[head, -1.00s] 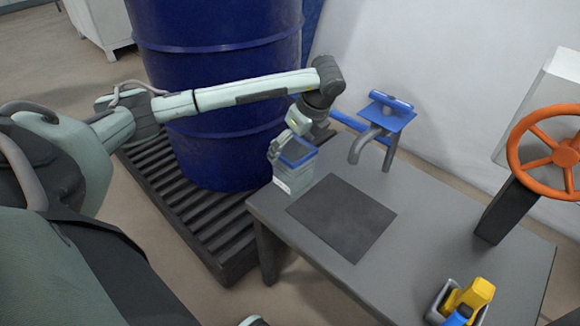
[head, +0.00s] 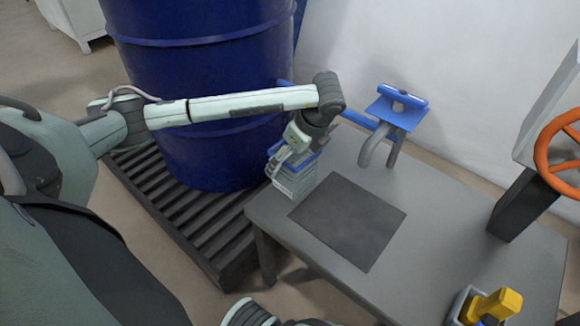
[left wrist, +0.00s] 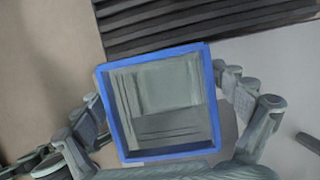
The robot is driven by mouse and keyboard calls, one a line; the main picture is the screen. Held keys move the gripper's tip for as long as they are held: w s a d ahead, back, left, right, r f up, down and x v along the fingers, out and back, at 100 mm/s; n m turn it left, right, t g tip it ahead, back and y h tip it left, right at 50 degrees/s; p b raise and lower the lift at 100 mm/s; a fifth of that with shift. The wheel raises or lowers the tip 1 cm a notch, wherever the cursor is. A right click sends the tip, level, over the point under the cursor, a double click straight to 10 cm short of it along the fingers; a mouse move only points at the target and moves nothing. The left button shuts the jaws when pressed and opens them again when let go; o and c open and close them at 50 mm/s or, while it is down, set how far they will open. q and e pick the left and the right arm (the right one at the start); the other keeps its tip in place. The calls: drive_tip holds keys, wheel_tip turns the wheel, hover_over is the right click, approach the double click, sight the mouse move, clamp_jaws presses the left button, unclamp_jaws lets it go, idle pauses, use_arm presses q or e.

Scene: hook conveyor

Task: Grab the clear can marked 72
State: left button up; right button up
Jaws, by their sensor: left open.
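The clear square can (head: 292,184) with a blue rim stands upright at the left corner of the grey table. In the left wrist view I look down into the can (left wrist: 160,155), which looks empty. I cannot read any number on it. My left gripper (head: 285,163) is open at the top of the can, and its wrist hides part of the rim. In the left wrist view the fingers of my left gripper (left wrist: 165,110) lie on either side of the can. I cannot tell whether they touch it. My right gripper is not in view.
The grey table (head: 440,225) bears a dark mat (head: 350,220), a blue-topped stand with a bent grey pipe (head: 395,112), an orange wheel (head: 545,160) and a bin with a yellow item (head: 495,305). A blue drum (head: 210,90) on a slatted pallet (head: 190,225) stands close behind-left.

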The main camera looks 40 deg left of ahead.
use_arm(q)
drive_tip(key=shift+c, duration=0.9)
drive_tip(key=c, duration=1.2)
